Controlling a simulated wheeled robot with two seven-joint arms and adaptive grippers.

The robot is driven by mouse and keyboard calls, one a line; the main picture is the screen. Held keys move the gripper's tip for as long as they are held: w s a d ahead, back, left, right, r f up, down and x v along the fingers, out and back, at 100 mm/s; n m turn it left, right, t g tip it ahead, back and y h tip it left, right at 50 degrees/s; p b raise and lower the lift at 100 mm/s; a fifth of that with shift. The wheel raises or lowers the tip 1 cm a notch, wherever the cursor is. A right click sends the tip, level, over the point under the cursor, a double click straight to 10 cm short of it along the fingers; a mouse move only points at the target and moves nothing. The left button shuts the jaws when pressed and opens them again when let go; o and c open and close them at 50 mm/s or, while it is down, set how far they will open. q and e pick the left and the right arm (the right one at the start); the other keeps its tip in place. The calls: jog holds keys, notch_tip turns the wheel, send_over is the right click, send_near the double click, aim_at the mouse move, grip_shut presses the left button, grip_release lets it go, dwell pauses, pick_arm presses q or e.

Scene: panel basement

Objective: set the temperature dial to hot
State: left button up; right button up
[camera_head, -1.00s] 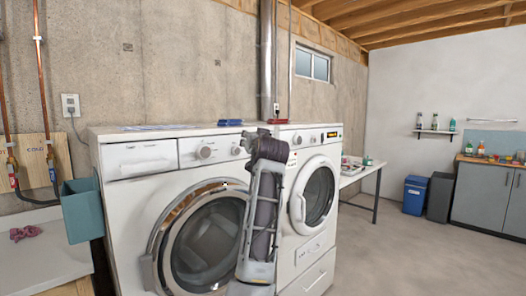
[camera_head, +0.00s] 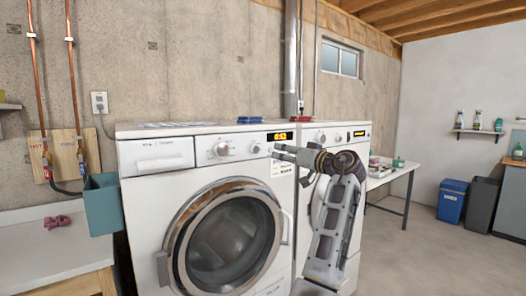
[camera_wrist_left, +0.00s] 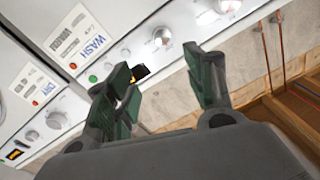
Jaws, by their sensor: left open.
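The white washer has two round dials on its panel, a left dial (camera_head: 221,149) and a right dial (camera_head: 255,147). I cannot read which one is the temperature dial or where either points. My left gripper (camera_head: 274,152) is open and empty, just right of the right dial and below the orange display (camera_head: 280,136). In the left wrist view the open fingers (camera_wrist_left: 160,68) have dark green pads. The right dial (camera_wrist_left: 162,37) shows beyond the gap between them, apart from both fingers, and the left dial (camera_wrist_left: 227,5) is at the top edge. My right gripper is not in view.
A dryer (camera_head: 362,150) stands right of the washer, partly behind my left arm. A teal bin (camera_head: 103,205) is at the washer's left side. Blue (camera_head: 250,120) and red (camera_head: 301,118) items lie on top. WASH (camera_wrist_left: 80,35) and DRY (camera_wrist_left: 32,88) labels show. Open floor lies to the right.

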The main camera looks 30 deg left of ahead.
aim_at(256, 149)
pick_arm(q)
jog(key=shift+s+f+n, duration=0.25)
jog(key=shift+n, duration=0.55)
jog(key=shift+a, duration=0.1)
jog(key=shift+a, duration=0.1)
jog(key=x, duration=1.2)
jog(key=shift+s+a+f, duration=0.1)
jog(key=shift+a+f, duration=0.05)
jog(key=shift+f, duration=0.05)
jog(key=shift+w+a, duration=0.25)
jog(key=shift+a, duration=0.4)
jog(key=shift+c, duration=0.4)
jog(key=c, duration=0.9)
